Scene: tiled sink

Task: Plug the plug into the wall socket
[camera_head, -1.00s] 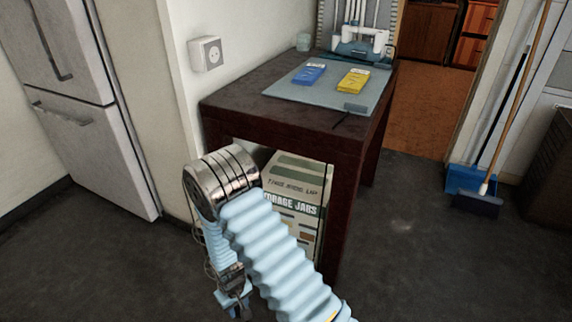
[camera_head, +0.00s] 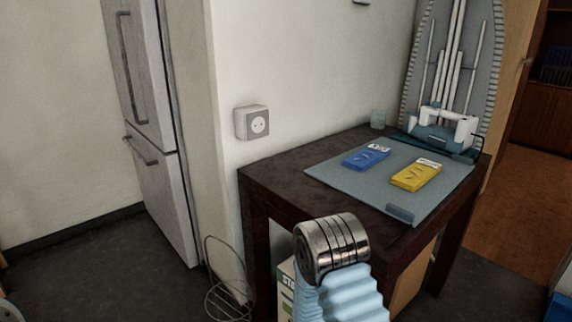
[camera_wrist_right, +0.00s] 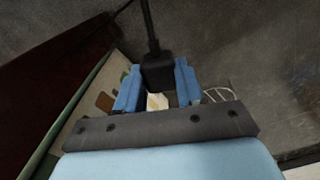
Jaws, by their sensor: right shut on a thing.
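The wall socket (camera_head: 260,124) is a pale square box with a round two-hole face, on the white wall just left of the table in the head view. In the right wrist view, my right gripper (camera_wrist_right: 159,78) has its blue fingers closed on a black plug (camera_wrist_right: 158,70). A dark cord (camera_wrist_right: 149,25) runs from the plug toward the top of that view. The plug's front end and pins cannot be made out. In the head view only part of my right arm shows, in front of the table; its gripper and the plug are out of sight. My left gripper is not in view.
A dark table (camera_head: 277,171) stands against the wall, bearing a grey mat (camera_head: 352,191) with blue (camera_head: 366,157) and yellow (camera_head: 416,175) packets. A fridge (camera_head: 163,190) stands left. A wire rack (camera_head: 226,290) is on the floor below the socket. The wall around the socket is clear.

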